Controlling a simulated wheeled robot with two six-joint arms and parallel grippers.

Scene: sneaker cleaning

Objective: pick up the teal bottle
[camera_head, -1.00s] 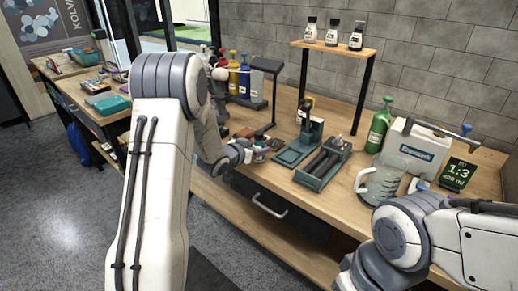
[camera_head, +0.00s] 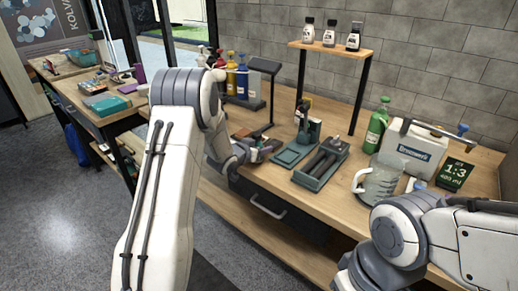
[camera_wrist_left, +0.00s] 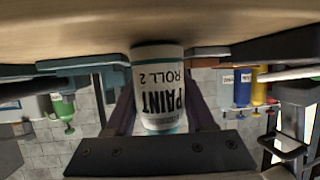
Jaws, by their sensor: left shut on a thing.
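My left gripper (camera_wrist_left: 162,112) is shut on a teal bottle (camera_wrist_left: 158,85) in the left wrist view. The bottle is a short cylinder with teal edges and a white label reading "PAINT ROLL 2". It sits between the two fingers, close to the wooden bench top; I cannot tell whether it touches it. In the head view my left gripper (camera_head: 266,148) is low over the bench's front edge, and the bottle is mostly hidden there. My right arm comes in at the lower right, but its gripper is out of view.
Right of my left gripper is a green tray (camera_head: 322,163) with dark rollers. Further right stand a glass jug (camera_head: 380,184), a green bottle (camera_head: 376,128), a white case (camera_head: 416,150) and a "1:3" sign (camera_head: 455,174). Coloured bottles (camera_head: 241,80) stand behind. A small shelf (camera_head: 332,48) stands at the back.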

